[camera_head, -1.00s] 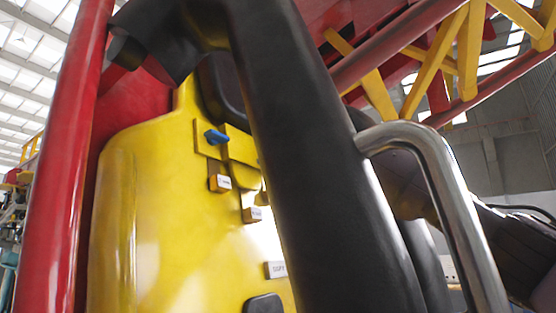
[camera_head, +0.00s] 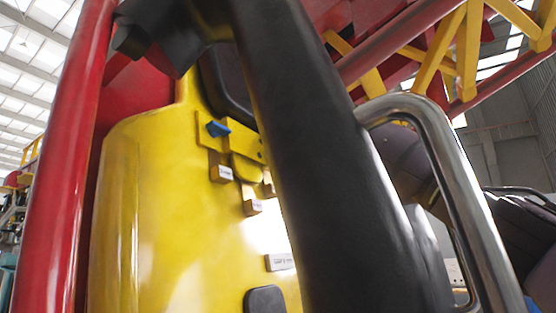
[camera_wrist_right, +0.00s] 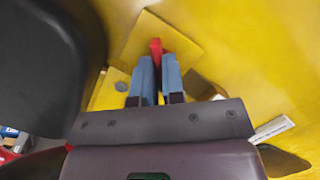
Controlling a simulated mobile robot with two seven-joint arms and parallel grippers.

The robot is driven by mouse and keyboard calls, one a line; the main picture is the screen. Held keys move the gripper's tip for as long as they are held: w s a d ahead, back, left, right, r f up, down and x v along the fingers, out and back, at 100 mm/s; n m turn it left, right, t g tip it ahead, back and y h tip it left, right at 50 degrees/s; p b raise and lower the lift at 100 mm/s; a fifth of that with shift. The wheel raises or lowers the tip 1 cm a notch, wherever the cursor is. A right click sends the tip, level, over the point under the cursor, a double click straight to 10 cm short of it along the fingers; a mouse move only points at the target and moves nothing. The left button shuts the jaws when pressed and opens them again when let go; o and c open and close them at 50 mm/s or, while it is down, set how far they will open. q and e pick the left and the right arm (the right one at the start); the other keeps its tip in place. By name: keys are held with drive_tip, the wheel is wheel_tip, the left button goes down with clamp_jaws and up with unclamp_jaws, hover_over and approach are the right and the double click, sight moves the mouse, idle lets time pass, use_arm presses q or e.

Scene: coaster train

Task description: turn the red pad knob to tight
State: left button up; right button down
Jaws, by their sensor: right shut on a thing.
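The red pad knob (camera_wrist_right: 155,47) shows in the right wrist view on a yellow plate (camera_wrist_right: 165,30). My right gripper (camera_wrist_right: 156,68) is shut on it, with the two blue-grey fingers on either side and the red tip standing up between them. I cannot read which way the knob is set. In the head view, the red knob and the right gripper are hidden behind the thick black padded bar. My left gripper is in neither view.
In the head view a blue knob (camera_head: 217,129) sits on the yellow seat shell (camera_head: 160,220), above small label blocks. The black padded bar (camera_head: 310,150) and a bent metal handle (camera_head: 440,150) stand in front. A red post (camera_head: 65,150) is at the left.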

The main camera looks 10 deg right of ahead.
drive_tip(key=m+h, duration=0.1)
drive_tip(key=m, duration=0.3)
drive_tip(key=shift+r, duration=0.1)
drive_tip(key=m+h, duration=0.1)
drive_tip(key=m, duration=0.4)
drive_tip(key=shift+r+g, duration=0.1)
drive_tip(key=shift+g, duration=0.2)
drive_tip(key=c, duration=1.2)
unclamp_jaws()
